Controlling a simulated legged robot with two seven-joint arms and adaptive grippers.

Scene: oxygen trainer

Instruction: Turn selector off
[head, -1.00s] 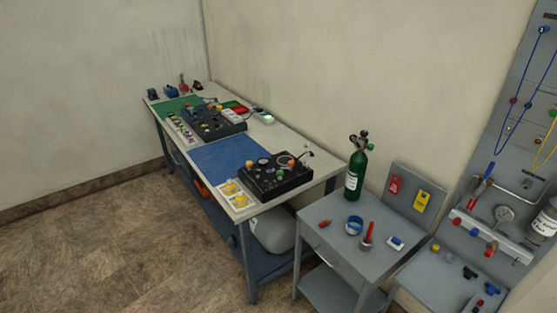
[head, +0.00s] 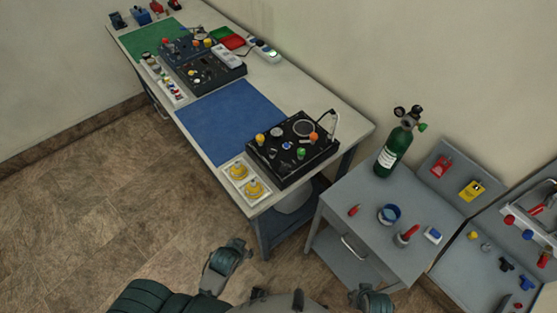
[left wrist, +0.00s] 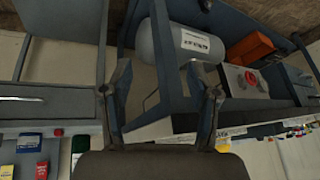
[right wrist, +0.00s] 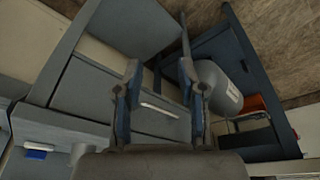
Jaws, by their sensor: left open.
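A black control panel (head: 270,165) sits at the near end of the long workbench in the head view. It carries a round gauge (head: 304,128), an orange knob (head: 314,137), a green knob (head: 301,153), a yellow knob (head: 260,138) and a small blue knob (head: 287,145). I cannot tell which one is the selector, nor its setting. A second dark panel (head: 220,77) with small controls lies farther along the bench. My left gripper (left wrist: 160,90) is open and empty in the left wrist view. My right gripper (right wrist: 160,75) is open and empty in the right wrist view. Both are away from the panels.
A blue mat (head: 230,120) and a tray with yellow parts (head: 238,170) lie on the bench. A grey side table (head: 350,190) holds a green cylinder (head: 393,150) and small items. A grey tank (left wrist: 175,45) is on the bench's lower shelf. Floor at left is clear.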

